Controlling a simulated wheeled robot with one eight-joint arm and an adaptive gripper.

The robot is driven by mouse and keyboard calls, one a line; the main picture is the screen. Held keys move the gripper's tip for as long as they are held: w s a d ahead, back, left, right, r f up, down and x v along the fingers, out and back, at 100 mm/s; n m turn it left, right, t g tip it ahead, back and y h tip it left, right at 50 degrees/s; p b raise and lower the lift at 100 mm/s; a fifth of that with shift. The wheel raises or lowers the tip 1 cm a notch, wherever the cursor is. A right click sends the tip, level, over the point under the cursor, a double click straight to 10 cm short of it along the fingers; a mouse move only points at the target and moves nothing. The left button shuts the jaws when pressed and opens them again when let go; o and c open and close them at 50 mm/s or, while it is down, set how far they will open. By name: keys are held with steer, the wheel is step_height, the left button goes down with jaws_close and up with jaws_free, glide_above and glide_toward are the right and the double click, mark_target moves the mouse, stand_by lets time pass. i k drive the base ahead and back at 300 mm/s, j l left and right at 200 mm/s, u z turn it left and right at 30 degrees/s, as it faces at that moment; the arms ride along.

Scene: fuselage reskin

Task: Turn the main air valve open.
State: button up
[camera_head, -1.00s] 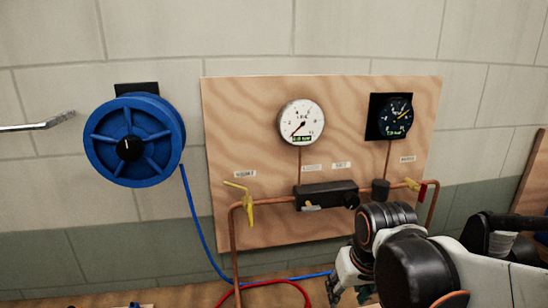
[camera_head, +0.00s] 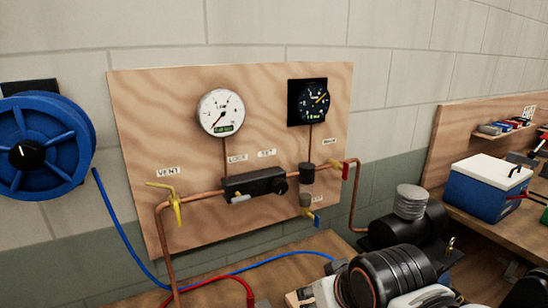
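The wooden air panel (camera_head: 200,110) stands against the wall in the head view. A small valve with a yellow part and a red part (camera_head: 345,170) sits on the copper pipe at the panel's right, below a label that seems to read MAIN (camera_head: 329,141). My dark arm joint covers the bottom centre right.
A yellow VENT valve (camera_head: 174,205) is at the panel's left. A black regulator block (camera_head: 254,184), a white gauge (camera_head: 221,112) and a black gauge (camera_head: 309,101) are on the panel. A blue hose reel (camera_head: 45,145) is left. A blue cooler-like box (camera_head: 487,188) sits right.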

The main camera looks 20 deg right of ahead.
mark_target(346, 166)
steer(key=l+z, duration=0.4)
steer(key=i+l+z, duration=0.15)
steer(key=z, duration=0.2)
